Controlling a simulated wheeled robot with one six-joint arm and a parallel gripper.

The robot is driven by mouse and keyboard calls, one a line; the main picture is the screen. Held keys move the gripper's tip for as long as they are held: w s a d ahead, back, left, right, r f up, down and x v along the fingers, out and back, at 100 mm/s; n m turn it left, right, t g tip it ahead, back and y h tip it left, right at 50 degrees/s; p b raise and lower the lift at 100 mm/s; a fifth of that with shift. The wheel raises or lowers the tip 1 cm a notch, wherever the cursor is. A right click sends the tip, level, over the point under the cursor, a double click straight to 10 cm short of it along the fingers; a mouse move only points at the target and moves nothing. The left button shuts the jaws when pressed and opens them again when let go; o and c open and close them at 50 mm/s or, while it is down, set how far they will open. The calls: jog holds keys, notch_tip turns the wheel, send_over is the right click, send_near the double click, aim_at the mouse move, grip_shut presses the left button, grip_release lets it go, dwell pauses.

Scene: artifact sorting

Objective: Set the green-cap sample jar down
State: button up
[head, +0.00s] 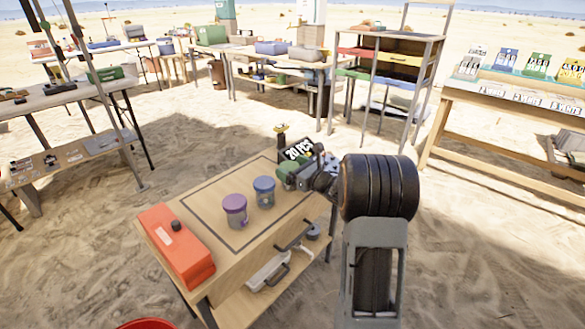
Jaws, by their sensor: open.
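My gripper (305,177) is at the right side of the small wooden table (195,198), low near its top. A dark green piece (288,169) shows right at the gripper's end. It may be the green-cap sample jar, but it is too small and too covered to tell. Whether it touches the gripper or the table top cannot be seen. My fingers are open, though small in this view. A jar with a purple cap (235,211) and a jar with a blue cap (264,192) stand upright inside the dark outline on the table, left of my gripper.
A red box (177,246) lies along the table's left edge. The outlined area behind the two jars is clear. Other tables and a shelf (395,60) stand farther back.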

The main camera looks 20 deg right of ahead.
jog(key=shift+s+d+r, duration=0.1)
jog(key=shift+r, duration=0.1)
jog(key=p+v, duration=0.1)
jog(key=v, duration=1)
jog(key=s+a+f+n+g+h, duration=0.1)
jog(key=s+a+n+g+h, duration=0.2)
jog(key=s+a+n+g, duration=0.4)
jog(key=s+a+n+g+h, duration=0.4)
jog(key=s+a+n, duration=0.6)
jog(key=n, duration=1.4)
jog(key=s+g, duration=0.1)
jog(key=g, duration=0.1)
jog(key=shift+s+f+g+h, duration=0.3)
jog(key=shift+s+f+g, duration=0.05)
jog(key=shift+s+g, duration=0.05)
